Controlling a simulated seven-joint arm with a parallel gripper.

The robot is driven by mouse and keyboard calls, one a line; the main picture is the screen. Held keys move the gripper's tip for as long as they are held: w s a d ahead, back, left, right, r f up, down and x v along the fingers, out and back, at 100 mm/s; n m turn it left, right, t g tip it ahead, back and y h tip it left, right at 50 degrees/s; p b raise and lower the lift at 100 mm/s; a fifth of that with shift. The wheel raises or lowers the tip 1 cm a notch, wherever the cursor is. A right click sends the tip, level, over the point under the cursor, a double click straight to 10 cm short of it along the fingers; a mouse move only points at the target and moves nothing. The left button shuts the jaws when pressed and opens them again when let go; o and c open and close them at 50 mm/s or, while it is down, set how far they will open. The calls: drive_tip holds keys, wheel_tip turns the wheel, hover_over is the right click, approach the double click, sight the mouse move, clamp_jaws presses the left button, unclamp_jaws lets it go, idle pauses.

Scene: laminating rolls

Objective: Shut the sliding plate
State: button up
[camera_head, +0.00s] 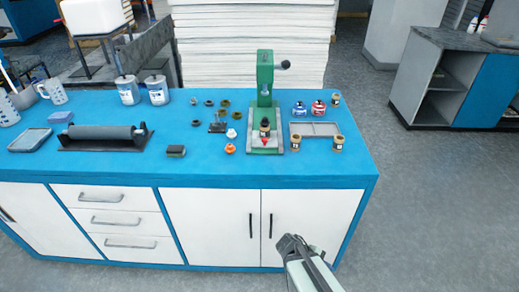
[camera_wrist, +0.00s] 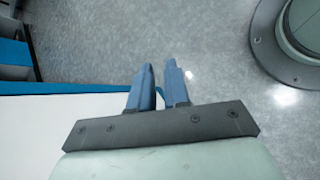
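A green press (camera_head: 265,95) with a side lever knob stands at the back right of the blue-topped bench (camera_head: 200,165). A small dark piece with a red part sits on its grey base. A flat grey plate (camera_head: 316,129) lies just right of the press. I cannot tell which of these parts is the sliding plate, or how far it is slid. My gripper (camera_head: 290,240) is in front of the bench's right cabinet door, below the top and apart from the press. In the wrist view its two fingers (camera_wrist: 159,80) are slightly apart with floor between them, and empty.
Small jars (camera_head: 337,143) stand around the plate, with red and blue pots (camera_head: 318,108) behind it. Rings and small parts lie left of the press. A dark roller (camera_head: 105,137) and two canisters (camera_head: 157,90) are farther left. The bench's front right top is clear.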

drive_tip(key=w+r+n+t+h, duration=0.1)
drive_tip(key=w+r, duration=0.1)
drive_tip(key=r, duration=0.1)
drive_tip(key=w+a+r+n+t+h, duration=0.1)
drive_tip(key=w+r, duration=0.2)
drive_tip(key=r, duration=0.1)
drive_tip(key=w+r+n+t+h, duration=0.1)
drive_tip(key=w+r, duration=0.2)
drive_tip(key=r, duration=0.1)
drive_tip(key=shift+a+t, duration=0.25)
drive_tip(key=shift+t, duration=0.05)
clamp_jaws()
drive_tip(key=w+a+r+n+t+h, duration=0.2)
drive_tip(key=w+a+r, duration=0.1)
drive_tip(key=r, duration=0.4)
drive_tip(key=w+a+r+n+t+h, duration=0.1)
drive_tip(key=w+a+r+n+t, duration=0.15)
drive_tip(key=r, duration=0.55)
drive_tip(key=n+t+y, duration=0.8)
drive_tip(key=n, duration=0.5)
approach(263, 135)
drive_tip(key=shift+g, duration=0.25)
drive_tip(key=w+d, duration=0.2)
drive_tip(key=d, duration=0.1)
drive_tip(key=shift+w+d+f, duration=0.15)
drive_tip(key=shift+w+f, duration=0.1)
drive_tip(key=shift+f, duration=0.15)
drive_tip(key=w, duration=0.4)
drive_tip(key=shift+w, duration=0.2)
drive_tip(key=shift+s, duration=0.2)
